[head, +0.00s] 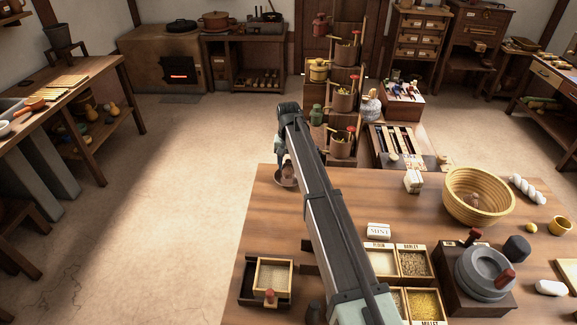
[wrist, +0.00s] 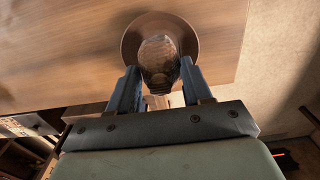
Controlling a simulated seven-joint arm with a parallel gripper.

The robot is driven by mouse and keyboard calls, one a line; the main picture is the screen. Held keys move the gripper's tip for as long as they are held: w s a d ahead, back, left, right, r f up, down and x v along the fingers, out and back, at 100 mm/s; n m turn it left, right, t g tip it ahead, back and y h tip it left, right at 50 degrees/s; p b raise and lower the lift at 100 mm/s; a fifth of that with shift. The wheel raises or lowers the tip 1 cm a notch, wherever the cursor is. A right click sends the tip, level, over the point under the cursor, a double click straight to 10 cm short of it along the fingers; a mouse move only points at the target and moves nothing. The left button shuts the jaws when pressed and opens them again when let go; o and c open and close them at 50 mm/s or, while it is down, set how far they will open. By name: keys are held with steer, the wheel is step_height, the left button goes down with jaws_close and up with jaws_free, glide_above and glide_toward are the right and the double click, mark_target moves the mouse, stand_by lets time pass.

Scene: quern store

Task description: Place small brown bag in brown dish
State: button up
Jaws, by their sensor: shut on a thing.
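The small brown bag (wrist: 160,60) sits between the two blue-grey fingers of my gripper (wrist: 160,80) in the wrist view. The fingers press on its sides. The round brown dish (wrist: 160,22) shows behind the bag, which overlaps the dish's middle. In the head view the dish (head: 280,181) stands near the far left corner of the wooden table, with the bag (head: 288,171) at it, under my gripper (head: 286,164). My arm hides part of this area. I cannot tell whether the bag touches the dish bottom.
A coiled basket (head: 479,197) and a grey hand mill (head: 484,272) stand at the right. Grain boxes (head: 412,263) are beside my arm. A small dark tray (head: 247,289) is at front left. The table's left edge is close to the dish.

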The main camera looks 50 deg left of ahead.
mark_target(289, 160)
steer(key=shift+f, duration=0.7)
steer(key=shift+f, duration=0.35)
steer(key=o, duration=1.1)
steer(key=shift+r, duration=0.1)
step_height(289, 160, up, 12)
steer(key=shift+r, duration=0.25)
